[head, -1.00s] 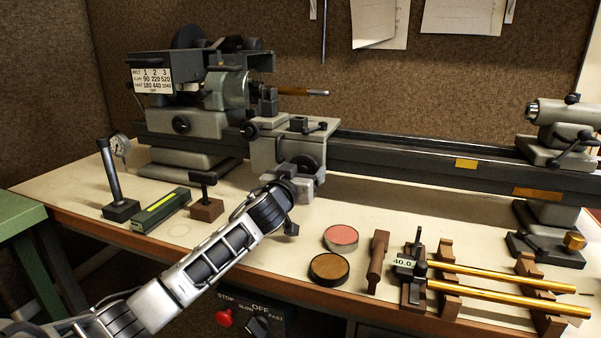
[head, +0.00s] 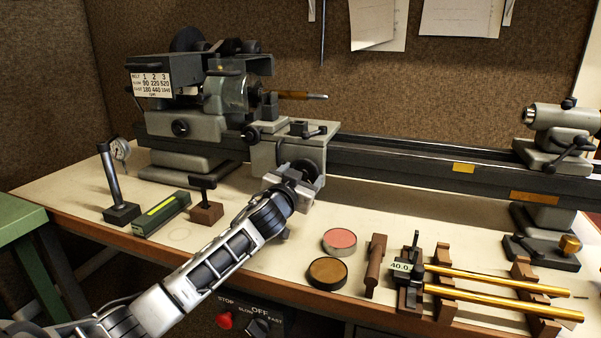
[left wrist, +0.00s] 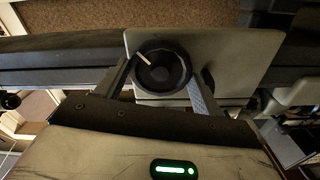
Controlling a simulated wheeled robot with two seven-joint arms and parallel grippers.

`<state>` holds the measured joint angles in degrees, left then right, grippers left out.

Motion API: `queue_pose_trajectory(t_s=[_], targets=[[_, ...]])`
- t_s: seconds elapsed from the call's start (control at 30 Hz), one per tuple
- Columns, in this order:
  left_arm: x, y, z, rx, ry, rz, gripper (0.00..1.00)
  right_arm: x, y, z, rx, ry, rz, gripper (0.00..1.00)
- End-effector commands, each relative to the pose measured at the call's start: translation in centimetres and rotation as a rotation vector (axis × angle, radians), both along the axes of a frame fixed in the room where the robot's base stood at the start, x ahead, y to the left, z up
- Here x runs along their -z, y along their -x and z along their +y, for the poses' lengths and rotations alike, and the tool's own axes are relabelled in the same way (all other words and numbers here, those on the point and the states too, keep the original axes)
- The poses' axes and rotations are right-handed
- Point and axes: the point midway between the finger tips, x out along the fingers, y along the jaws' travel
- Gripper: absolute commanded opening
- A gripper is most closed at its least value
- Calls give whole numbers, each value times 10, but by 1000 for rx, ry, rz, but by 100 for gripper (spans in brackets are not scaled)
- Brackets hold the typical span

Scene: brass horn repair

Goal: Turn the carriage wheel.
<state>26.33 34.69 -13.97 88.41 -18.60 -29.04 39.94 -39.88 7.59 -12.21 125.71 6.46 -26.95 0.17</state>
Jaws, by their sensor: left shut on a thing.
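The carriage wheel (head: 306,170) is a dark round handwheel on the front of the grey lathe carriage (head: 270,155). In the left wrist view the wheel (left wrist: 162,68) shows its dark dished face with a pale mark pointing to the upper left. My left gripper (head: 292,182) is at the wheel's front; in the left wrist view its two fingers (left wrist: 160,85) lie on either side of the rim, shut on it. In the head view the gripper and wrist cover part of the wheel. My right gripper is not in view.
The lathe bed (head: 400,165) runs right to the tailstock (head: 560,135). On the bench stand a pink-topped tin (head: 340,240), a brown-topped tin (head: 327,271), brass rods (head: 500,284) on wooden rests, and a green box (head: 160,213). A red stop button (head: 224,321) is below the front edge.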

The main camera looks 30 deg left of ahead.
Motion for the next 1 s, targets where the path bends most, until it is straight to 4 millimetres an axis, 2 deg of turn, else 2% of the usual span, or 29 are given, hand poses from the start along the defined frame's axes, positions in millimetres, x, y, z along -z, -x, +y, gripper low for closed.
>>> queue_pose_trajectory(t_s=[0.5, 1.0], targets=[[0, 2, 10, -22, -487, 127, 45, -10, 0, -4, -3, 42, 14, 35], [-1, 0, 9, -20, -950, 236, 45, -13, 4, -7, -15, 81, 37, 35]])
